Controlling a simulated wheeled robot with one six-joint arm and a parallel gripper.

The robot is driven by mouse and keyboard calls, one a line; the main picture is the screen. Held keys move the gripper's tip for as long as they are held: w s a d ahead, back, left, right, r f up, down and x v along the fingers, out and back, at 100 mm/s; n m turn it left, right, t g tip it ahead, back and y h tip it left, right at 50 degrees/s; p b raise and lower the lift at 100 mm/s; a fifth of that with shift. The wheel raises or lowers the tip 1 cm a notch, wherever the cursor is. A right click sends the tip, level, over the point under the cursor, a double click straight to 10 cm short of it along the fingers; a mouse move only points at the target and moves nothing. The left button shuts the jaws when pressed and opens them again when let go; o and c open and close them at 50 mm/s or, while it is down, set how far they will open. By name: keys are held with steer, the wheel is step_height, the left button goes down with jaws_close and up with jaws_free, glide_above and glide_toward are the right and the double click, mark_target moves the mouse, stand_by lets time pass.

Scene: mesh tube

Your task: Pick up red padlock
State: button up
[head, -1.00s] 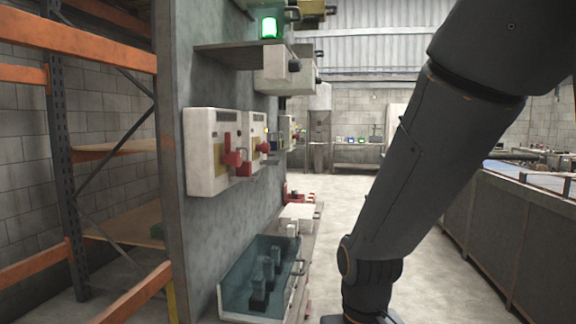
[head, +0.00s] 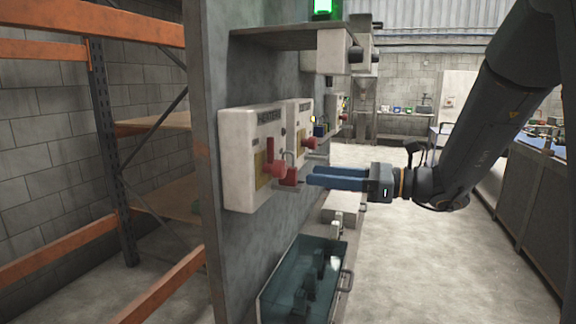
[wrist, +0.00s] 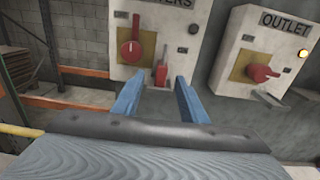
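The red padlock (head: 287,177), with a grey shackle, is upright at the front of the nearest white box (head: 238,180), close beside its red knob (head: 271,169). In the wrist view the padlock (wrist: 161,74) is right of the knob (wrist: 131,51). I cannot tell whether it hangs or rests on the small ledge there. My gripper (head: 308,179) has blue fingers pointing at the box. The fingers are apart with nothing between them. In the wrist view the padlock shows in the gap just beyond the fingertips (wrist: 158,80).
A second white box marked OUTLET (wrist: 257,50), with its own red knob (wrist: 262,73), is close on the right. A shelf (head: 290,37) juts out above, and a clear-fronted bin (head: 300,284) is below. The aisle floor (head: 400,240) is clear.

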mark_target(295, 168)
steer(key=p+x, duration=0.1)
steer(key=x, duration=0.1)
steer(key=p+x, duration=0.1)
steer(key=x, duration=0.1)
steer(key=r+x, duration=0.1)
steer(key=x, duration=0.1)
steer(key=shift+w+a+p, duration=0.1)
steer(key=shift+w+p, duration=0.1)
steer(key=shift+p, duration=0.2)
steer(key=shift+w+a, duration=0.3)
steer(key=shift+a, duration=0.3)
steer(key=shift+c, duration=0.4)
jaws_close()
